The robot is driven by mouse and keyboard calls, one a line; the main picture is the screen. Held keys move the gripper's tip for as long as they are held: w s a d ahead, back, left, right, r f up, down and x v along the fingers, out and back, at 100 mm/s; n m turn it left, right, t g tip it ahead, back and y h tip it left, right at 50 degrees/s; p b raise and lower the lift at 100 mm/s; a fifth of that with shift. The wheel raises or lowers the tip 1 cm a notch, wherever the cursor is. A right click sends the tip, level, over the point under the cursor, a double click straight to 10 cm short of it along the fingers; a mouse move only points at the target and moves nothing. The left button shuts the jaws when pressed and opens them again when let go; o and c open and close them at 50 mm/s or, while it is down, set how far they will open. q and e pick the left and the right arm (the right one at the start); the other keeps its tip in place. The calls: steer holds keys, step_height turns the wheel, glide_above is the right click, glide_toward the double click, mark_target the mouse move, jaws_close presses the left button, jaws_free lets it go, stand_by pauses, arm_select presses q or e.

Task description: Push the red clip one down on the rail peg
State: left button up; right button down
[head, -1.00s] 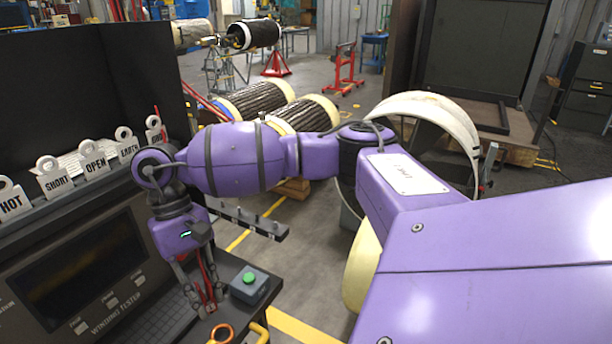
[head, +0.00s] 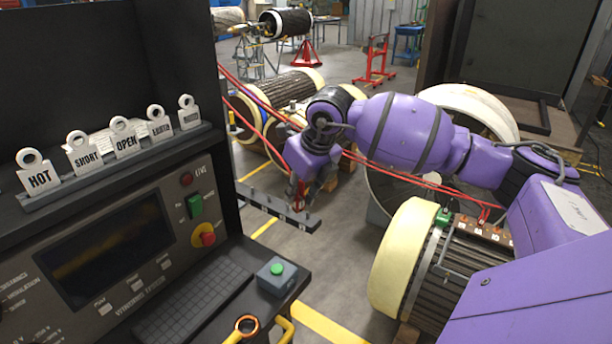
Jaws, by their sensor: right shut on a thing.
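My right gripper (head: 299,207) is shut on the red clip (head: 297,201), with its fingers pointing down at the right part of the dark rail (head: 262,207). Several short pegs stand along this rail. The clip is mostly hidden between the fingers. It is right at the rail's pegs, but I cannot tell whether it is around a peg or just above one. Red leads (head: 400,172) run from near the gripper to the stator at the right. My left gripper is not in view.
The winding tester (head: 110,270) fills the left, with a row of tags such as HOT (head: 39,180). A grey box with a green button (head: 277,275) sits on its shelf corner. A wound stator (head: 405,260) stands close at right. Bare floor lies below the rail.

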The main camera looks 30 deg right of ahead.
mark_target(308, 213)
steer(key=shift+w+d+f+m+g+h+b, duration=0.15)
steer(key=shift+w+d+m+h, duration=0.25)
steer(key=shift+d+m, duration=0.5)
steer(key=shift+w+d+f+m+g+h+b, duration=0.1)
steer(key=shift+w+d+m+h+b, duration=0.3)
steer(key=shift+m, duration=0.85)
steer(key=shift+w+d+f+m+g+h+b, duration=0.1)
steer(key=shift+w+d+m+h, duration=0.25)
steer(key=shift+d+m, duration=0.6)
steer(key=shift+a+f+b, duration=0.15)
steer(key=shift+f+b, duration=0.25)
steer(key=shift+f, duration=1.55)
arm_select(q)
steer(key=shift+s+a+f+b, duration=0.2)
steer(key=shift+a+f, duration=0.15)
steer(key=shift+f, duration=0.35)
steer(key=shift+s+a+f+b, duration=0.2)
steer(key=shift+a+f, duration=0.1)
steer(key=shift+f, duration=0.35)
arm_select(e)
steer(key=shift+f, duration=0.45)
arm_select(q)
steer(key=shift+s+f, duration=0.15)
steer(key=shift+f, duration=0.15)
arm_select(e)
steer(key=shift+f, duration=0.45)
steer(key=c, duration=1.5)
jaws_free()
